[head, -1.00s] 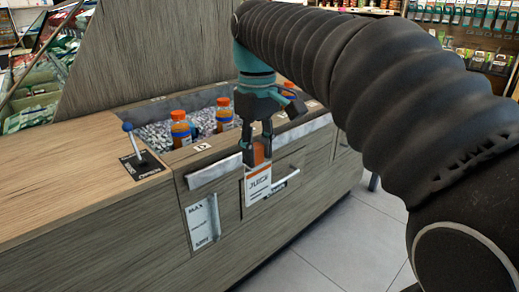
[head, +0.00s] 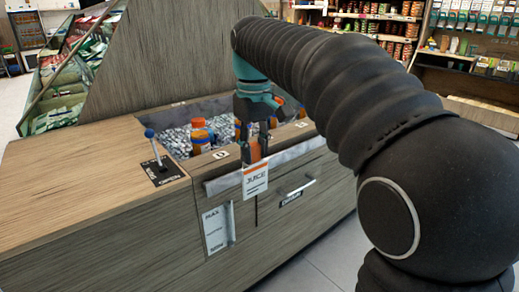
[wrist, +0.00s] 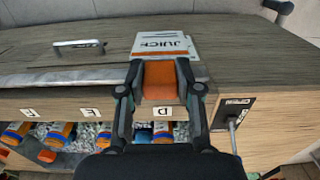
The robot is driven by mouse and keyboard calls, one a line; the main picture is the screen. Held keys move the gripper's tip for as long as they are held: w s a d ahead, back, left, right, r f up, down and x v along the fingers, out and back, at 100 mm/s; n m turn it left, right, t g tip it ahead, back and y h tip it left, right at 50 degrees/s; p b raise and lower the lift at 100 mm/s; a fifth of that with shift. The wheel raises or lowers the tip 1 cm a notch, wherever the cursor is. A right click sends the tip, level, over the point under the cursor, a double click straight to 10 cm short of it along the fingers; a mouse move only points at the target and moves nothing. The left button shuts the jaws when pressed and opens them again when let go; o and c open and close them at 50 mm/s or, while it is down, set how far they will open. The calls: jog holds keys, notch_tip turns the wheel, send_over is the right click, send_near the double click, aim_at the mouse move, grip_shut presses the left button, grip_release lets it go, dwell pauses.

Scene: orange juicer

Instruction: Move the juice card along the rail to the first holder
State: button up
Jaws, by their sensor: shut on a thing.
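The juice card (head: 255,182) is white with an orange stripe and the word JUICE. It hangs upright at the front of the metal rail (head: 295,153) along the counter's front edge. My gripper (head: 254,152) is above the card, shut on its orange grip block. In the wrist view, the block (wrist: 160,80) sits between my gripper's fingers (wrist: 160,95) and the white card (wrist: 162,46) shows beyond it. A tag D (head: 220,154) is on the counter left of my gripper. Whether the card touches the rail is hidden.
Orange-capped bottles (head: 200,136) stand in an ice bin behind the rail. A blue-knobbed lever (head: 154,145) stands at the left. A MAX panel (head: 215,229) and a drawer handle (head: 300,187) are on the counter front. Tags E (wrist: 90,112) and F (wrist: 28,112) show in the wrist view.

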jog(key=shift+w+a+p, duration=1.15)
jog(key=shift+w+a, duration=0.8)
jog(key=shift+w, duration=0.9)
jog(key=shift+w+a+f+b, duration=0.1)
jog(key=shift+f+b, duration=1.45)
jog(key=shift+f, duration=1.15)
jog(key=o, duration=1.1)
